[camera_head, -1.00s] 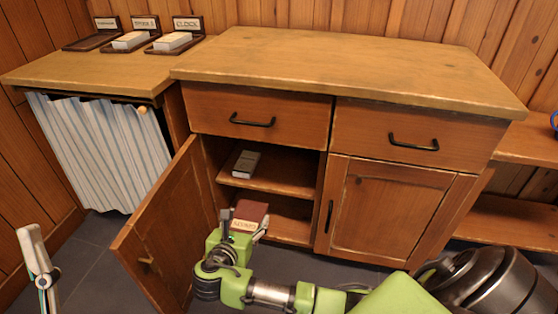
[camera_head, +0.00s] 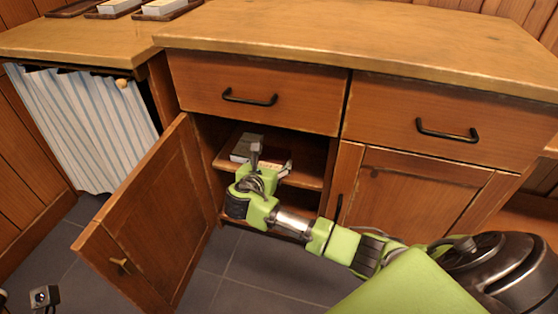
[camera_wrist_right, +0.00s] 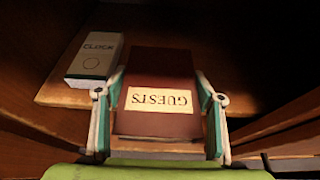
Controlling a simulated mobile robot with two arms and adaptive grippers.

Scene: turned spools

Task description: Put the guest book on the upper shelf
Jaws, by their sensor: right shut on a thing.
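The guest book is dark red-brown with a cream "GUESTS" label; in the right wrist view the guest book (camera_wrist_right: 160,90) lies between the two fingers of my right gripper (camera_wrist_right: 160,110), which is shut on it. In the head view my right gripper (camera_head: 262,165) is inside the open left half of the cabinet, at the height of the upper shelf (camera_head: 305,176). There my gripper and arm hide most of the book. In the wrist view the book is over or at the front part of the shelf; I cannot tell whether it touches it. My left gripper (camera_head: 42,297) shows only partly at the lower left.
A grey-white box labelled "CLOCK" (camera_wrist_right: 95,58) lies on the upper shelf, left of the book; it also shows in the head view (camera_head: 242,147). The open cabinet door (camera_head: 150,225) stands left of my right arm. The shelf right of the book looks clear.

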